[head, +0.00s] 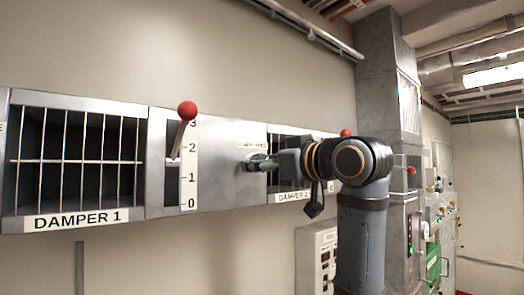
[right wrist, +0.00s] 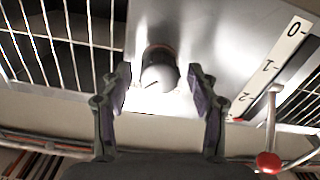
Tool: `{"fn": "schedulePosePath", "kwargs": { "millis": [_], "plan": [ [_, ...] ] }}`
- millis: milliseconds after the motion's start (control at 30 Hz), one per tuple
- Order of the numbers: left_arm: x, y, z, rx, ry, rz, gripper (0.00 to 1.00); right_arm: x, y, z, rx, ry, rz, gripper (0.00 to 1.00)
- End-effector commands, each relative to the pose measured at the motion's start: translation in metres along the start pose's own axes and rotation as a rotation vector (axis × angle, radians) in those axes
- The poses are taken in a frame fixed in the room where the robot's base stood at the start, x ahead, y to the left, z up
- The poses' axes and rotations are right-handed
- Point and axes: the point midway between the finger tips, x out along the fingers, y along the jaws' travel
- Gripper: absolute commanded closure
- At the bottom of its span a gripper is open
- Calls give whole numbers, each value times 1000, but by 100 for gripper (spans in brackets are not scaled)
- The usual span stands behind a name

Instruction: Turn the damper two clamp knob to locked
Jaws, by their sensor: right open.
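The clamp knob (right wrist: 160,70) is a round grey knob with a dark mark on its face, in the right wrist view. It is on the metal panel between a scale and a barred grille; its label is too small to read. My right gripper (right wrist: 160,100) is open, with one finger on each side of the knob; I cannot tell whether they touch it. In the head view my right gripper (head: 262,162) reaches left to the panel and mostly hides the knob. The damper 2 label (head: 290,196) is partly covered by my arm. My left gripper is not in view.
The damper 1 grille (head: 80,160) is at the left. Its red-balled lever (head: 187,110) sticks out by a 0–3 scale (head: 190,176), left of my right gripper. Another red ball (head: 346,133) shows behind my arm. A grey column (head: 380,70) stands to the right.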

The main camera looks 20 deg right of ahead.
Motion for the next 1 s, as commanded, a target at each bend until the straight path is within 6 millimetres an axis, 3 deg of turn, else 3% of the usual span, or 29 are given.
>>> {"fn": "schedulePosePath", "kwargs": {
  "millis": [333,733,1000],
  "plan": [
    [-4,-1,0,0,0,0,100,8,0,1,0,0,0,40],
    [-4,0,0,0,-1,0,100,7,0,1,0,0,0,93],
    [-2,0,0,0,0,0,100,7,0,1,-29,0,0,95]
  ]
}}
